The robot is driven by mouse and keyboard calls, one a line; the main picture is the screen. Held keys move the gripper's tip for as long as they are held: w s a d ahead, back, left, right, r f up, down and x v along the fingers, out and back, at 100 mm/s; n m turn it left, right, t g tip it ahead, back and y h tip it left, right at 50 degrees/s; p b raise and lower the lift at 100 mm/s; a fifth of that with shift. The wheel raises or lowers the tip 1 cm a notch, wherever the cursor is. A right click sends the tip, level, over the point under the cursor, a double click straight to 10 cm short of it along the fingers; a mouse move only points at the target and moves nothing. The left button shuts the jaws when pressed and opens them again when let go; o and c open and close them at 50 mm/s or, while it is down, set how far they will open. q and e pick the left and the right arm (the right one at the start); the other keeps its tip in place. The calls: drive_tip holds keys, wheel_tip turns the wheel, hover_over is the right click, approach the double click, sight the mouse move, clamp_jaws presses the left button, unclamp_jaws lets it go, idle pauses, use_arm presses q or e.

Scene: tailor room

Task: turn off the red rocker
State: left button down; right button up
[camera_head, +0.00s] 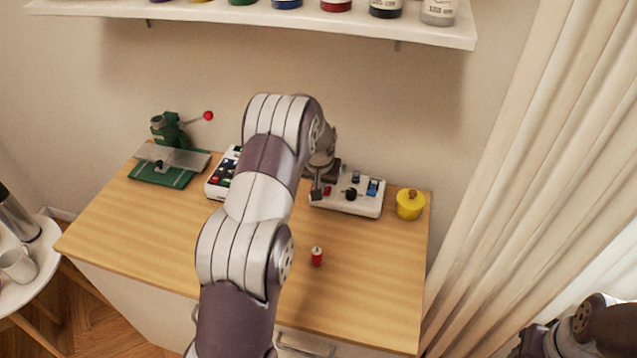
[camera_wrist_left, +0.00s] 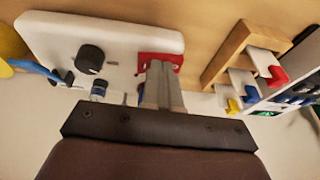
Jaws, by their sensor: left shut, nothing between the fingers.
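The white control panel (camera_head: 345,204) stands on the table's back right; in the left wrist view (camera_wrist_left: 60,25) it fills the upper left. Its red rocker (camera_wrist_left: 150,60) lies at the panel's right end in that view and shows as a small red patch in the head view (camera_head: 327,190). My left gripper (camera_wrist_left: 159,68) is shut and empty, its fingertips over the red rocker and hiding part of it; whether they touch it I cannot tell. In the head view the left gripper (camera_head: 317,192) points down at the panel's left end. My right gripper (camera_head: 533,342) is partly visible at bottom right.
The panel also carries a black knob (camera_wrist_left: 90,58) and a blue rocker (camera_head: 374,187). A second switch box (camera_head: 216,189) stands left, partly behind my arm. A yellow pot (camera_head: 410,204) is close on the right, and a red spool (camera_head: 317,257) stands in front.

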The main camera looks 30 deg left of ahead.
use_arm(q)
drive_tip(key=shift+r, duration=0.1)
drive_tip(key=r+p, duration=0.3)
drive_tip(key=r, duration=0.1)
drive_tip(key=shift+a+r+p, duration=0.2)
drive_tip(key=shift+r+p, duration=0.15)
drive_tip(key=shift+p, duration=0.05)
drive_tip(key=shift+s+a+r+b, duration=0.25)
drive_tip(key=shift+a+r+b, duration=0.1)
drive_tip(key=shift+b, duration=0.25)
drive_tip(key=s+a+r, duration=0.1)
drive_tip(key=s+r, duration=0.2)
drive_tip(key=r, duration=0.4)
drive_tip(key=shift+a+r+b, duration=0.15)
drive_tip(key=shift+r+b, duration=0.2)
drive_tip(key=shift+b, duration=0.05)
